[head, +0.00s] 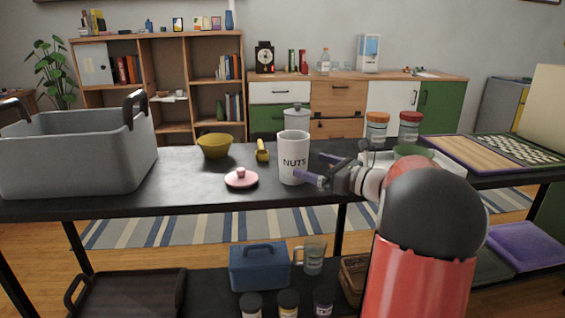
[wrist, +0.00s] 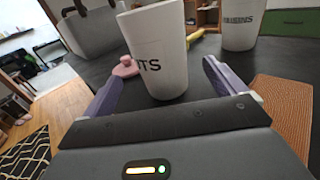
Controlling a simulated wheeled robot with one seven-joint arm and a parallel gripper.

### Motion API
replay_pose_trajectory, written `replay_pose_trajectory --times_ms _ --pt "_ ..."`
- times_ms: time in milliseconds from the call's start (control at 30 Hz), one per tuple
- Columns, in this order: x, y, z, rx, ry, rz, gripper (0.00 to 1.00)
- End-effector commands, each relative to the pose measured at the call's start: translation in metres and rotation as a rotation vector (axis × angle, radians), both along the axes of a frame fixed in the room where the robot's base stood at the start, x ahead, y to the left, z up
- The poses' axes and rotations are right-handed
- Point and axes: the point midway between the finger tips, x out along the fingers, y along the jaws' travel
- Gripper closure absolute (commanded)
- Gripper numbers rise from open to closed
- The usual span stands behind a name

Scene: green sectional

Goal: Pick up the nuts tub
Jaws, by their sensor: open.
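The nuts tub (head: 294,158) is a tall white tub with the word NUTS on it, standing upright on the dark table. In the wrist view the nuts tub (wrist: 158,52) stands just ahead, roughly between the spread fingers, its lettering partly turned away. My gripper (head: 322,168) is open and empty, just right of the tub in the head view. In the wrist view the purple fingers of my gripper (wrist: 160,85) are wide apart. I cannot tell whether a finger touches the tub. The pink lid (head: 241,178) lies left of the tub.
A similar lettered tub (wrist: 239,25) stands behind; it also shows as a grey lidded one (head: 297,117) in the head view. A yellow bowl (head: 214,145), a yellow-handled item (head: 262,151) and a grey bin (head: 75,155) are to the left. Two jars (head: 377,130) stand to the right.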

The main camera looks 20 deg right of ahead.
Motion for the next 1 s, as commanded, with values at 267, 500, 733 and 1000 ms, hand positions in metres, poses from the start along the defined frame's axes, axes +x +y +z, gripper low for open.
replay_pose_trajectory --times_ms 267,500,733,1000 --pt "0.024 0.013 0.0 0.002 0.0 0.001 0.05" --pt "0.053 0.028 -0.003 0.001 0.0 0.005 0.05" --pt "0.067 0.035 -0.004 0.0 0.0 0.0 0.05" --pt "0.067 0.035 -0.004 0.0 0.0 0.001 0.24"
